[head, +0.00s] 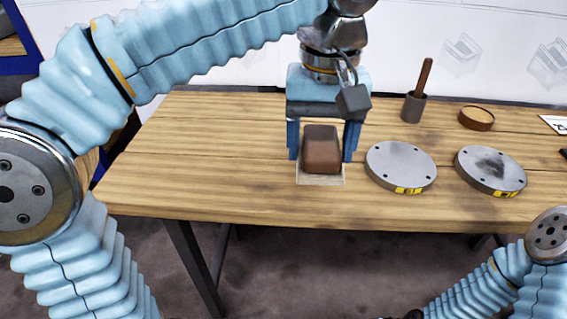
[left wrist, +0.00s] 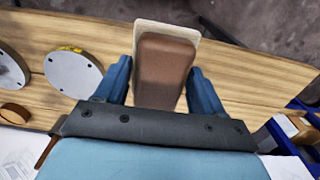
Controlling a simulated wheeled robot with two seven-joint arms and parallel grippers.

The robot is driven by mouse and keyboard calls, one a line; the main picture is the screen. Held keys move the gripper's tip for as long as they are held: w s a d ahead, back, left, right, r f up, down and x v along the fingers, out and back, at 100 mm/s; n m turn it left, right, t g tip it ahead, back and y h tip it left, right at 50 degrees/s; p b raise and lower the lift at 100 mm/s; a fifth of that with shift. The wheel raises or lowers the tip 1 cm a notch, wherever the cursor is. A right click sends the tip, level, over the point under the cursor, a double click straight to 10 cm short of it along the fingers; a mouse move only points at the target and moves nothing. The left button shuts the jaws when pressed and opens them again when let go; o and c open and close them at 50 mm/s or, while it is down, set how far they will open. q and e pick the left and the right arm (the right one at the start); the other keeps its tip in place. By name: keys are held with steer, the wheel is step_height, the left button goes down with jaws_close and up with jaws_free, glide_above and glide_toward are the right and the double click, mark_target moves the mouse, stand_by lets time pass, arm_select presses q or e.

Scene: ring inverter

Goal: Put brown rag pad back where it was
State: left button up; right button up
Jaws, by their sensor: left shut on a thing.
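The brown rag pad (head: 321,150) is a rounded brown block between the two blue fingers of my left gripper (head: 322,150), which is shut on it. It is over a pale square mat (head: 320,181) near the table's front edge. In the left wrist view the pad (left wrist: 165,70) also shows between the fingers, with the pale mat (left wrist: 150,27) behind it. I cannot tell whether the pad touches the mat. My right gripper cannot be made out; only part of my right arm shows at the lower right of the head view.
Two grey metal discs with yellow labels, one clean (head: 400,165) and one with a dark smudge (head: 490,168), lie right of the mat. A cup with a wooden handle (head: 413,106) and a round brown dish (head: 476,118) stand behind. The wooden table (head: 200,150) is clear at left.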

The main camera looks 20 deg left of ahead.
mark_target(310, 131)
arm_select(q)
steer(key=w+a+f, duration=0.1)
steer(key=w+f, duration=0.1)
steer(key=w, duration=0.1)
steer(key=w+a+f, duration=0.1)
steer(key=w+f, duration=0.1)
steer(key=w, duration=0.1)
steer(key=w+a+f, duration=0.2)
steer(key=w+f, duration=0.1)
steer(key=shift+w+a+b, duration=0.1)
steer(key=shift+b, duration=0.25)
steer(key=f, duration=0.1)
steer(key=w+f, duration=0.1)
steer(key=f, duration=0.1)
steer(key=f+b, duration=0.1)
steer(key=shift+w+a+f, duration=0.15)
steer(key=shift+w+a, duration=0.2)
steer(key=shift+a, duration=0.05)
steer(key=shift+f, duration=0.35)
steer(key=shift+f, duration=0.1)
steer(key=o, duration=1)
step_height(310, 131, up, 12)
steer(key=p, duration=0.3)
